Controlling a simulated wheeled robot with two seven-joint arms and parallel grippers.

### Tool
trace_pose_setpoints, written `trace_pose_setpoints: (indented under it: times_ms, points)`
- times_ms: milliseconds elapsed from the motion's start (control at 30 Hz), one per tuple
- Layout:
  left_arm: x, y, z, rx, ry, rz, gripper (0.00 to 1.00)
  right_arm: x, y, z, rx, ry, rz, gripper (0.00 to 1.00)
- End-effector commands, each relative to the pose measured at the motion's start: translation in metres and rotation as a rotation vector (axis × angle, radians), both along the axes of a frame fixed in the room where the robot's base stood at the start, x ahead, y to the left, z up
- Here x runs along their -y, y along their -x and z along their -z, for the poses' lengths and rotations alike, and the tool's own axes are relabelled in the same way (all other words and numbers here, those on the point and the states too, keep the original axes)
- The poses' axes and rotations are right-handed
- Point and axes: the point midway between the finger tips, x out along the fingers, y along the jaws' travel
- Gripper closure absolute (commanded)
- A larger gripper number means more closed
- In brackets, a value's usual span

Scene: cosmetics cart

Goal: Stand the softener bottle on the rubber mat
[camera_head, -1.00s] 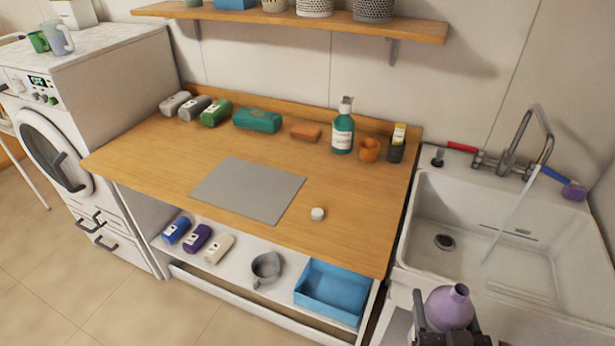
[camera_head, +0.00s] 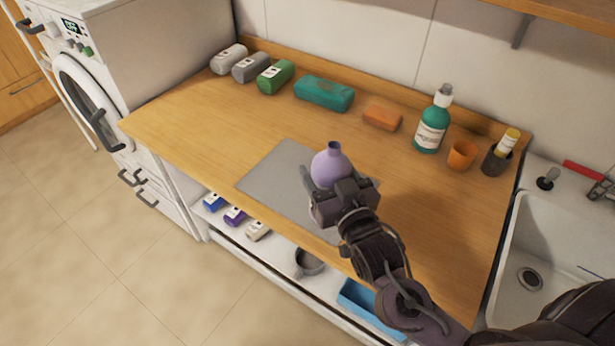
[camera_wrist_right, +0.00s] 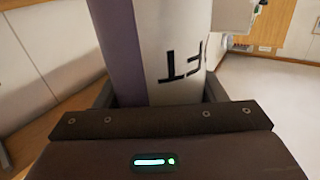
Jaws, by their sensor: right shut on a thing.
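The softener bottle (camera_head: 332,166) is purple with an open neck and looks upright in the head view. My right gripper (camera_head: 325,190) is shut on it and holds it over the grey rubber mat (camera_head: 268,185) on the wooden counter. The gripper and arm hide the bottle's lower part and the mat's right side, so I cannot tell whether the bottle touches the mat. In the right wrist view the bottle (camera_wrist_right: 170,50) shows a purple strip and a white label with dark letters between the fingers. My left gripper is not in view.
The sink (camera_head: 540,250) is at right. The counter's left part is clear.

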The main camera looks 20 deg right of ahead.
Motion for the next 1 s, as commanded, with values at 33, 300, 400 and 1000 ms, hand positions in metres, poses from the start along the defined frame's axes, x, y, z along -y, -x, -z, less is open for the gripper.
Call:
trace_pose_setpoints:
  times_ms: [33, 300, 400, 1000]
  points:
    - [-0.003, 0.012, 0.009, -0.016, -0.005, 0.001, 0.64, -0.002, -0.021, -0.012, 0.016, -0.002, -0.009, 0.59]
    - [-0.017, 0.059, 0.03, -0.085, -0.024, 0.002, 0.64, -0.007, -0.101, -0.085, 0.009, 0.012, -0.03, 0.59]
    - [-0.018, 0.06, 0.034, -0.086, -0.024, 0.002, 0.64, -0.005, -0.118, -0.112, 0.006, 0.02, -0.021, 0.59]
    - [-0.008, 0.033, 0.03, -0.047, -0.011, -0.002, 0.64, -0.001, -0.134, -0.073, -0.014, 0.032, 0.0, 0.59]
